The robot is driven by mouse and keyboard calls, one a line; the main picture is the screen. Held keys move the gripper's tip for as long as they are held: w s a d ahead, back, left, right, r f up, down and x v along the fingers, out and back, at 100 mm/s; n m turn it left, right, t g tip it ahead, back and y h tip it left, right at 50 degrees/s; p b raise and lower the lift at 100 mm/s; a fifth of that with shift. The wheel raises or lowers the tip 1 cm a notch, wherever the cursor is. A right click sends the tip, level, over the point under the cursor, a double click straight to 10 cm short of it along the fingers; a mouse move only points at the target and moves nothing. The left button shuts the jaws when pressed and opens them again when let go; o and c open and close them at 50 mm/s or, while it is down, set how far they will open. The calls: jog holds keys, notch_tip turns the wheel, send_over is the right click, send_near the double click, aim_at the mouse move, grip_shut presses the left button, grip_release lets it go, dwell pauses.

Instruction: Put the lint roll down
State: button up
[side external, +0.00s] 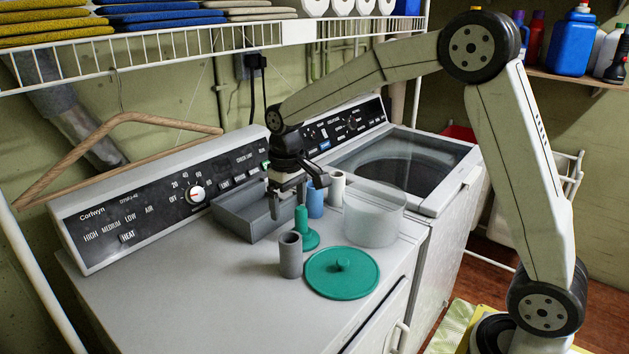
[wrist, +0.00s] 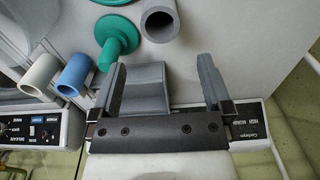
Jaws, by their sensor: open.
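My gripper (side external: 295,198) is open above the right end of a grey open tray (side external: 238,216) on the white machine top. It also shows in the wrist view (wrist: 163,85), with part of the grey tray (wrist: 145,88) behind the fingers. No roll shows between the fingers. Several hollow rolls stand nearby: a grey one (side external: 290,256) at the front, a blue one (side external: 315,201) and a white one (side external: 337,187) behind. I cannot tell which is the lint roll. A green post on a round base (side external: 308,240) stands between grey and blue. The tray's inside is partly hidden.
A clear round container (side external: 374,215) stands at the right, with a green knobbed lid (side external: 342,274) lying in front. The control panel (side external: 165,205) rises behind the tray, with a wooden hanger (side external: 125,118) above. The front left of the machine top (side external: 190,290) is clear.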

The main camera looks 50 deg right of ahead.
jog(key=shift+s, duration=0.1)
jog(key=s+f+t, duration=0.1)
jog(key=s+f, duration=0.3)
jog(key=s, duration=0.5)
jog(key=s+f+t, duration=0.1)
jog(key=s+f, duration=0.3)
jog(key=s, duration=0.5)
jog(key=shift+a+t, duration=0.3)
jog(key=shift+a, duration=0.15)
jog(key=shift+w+r, duration=0.1)
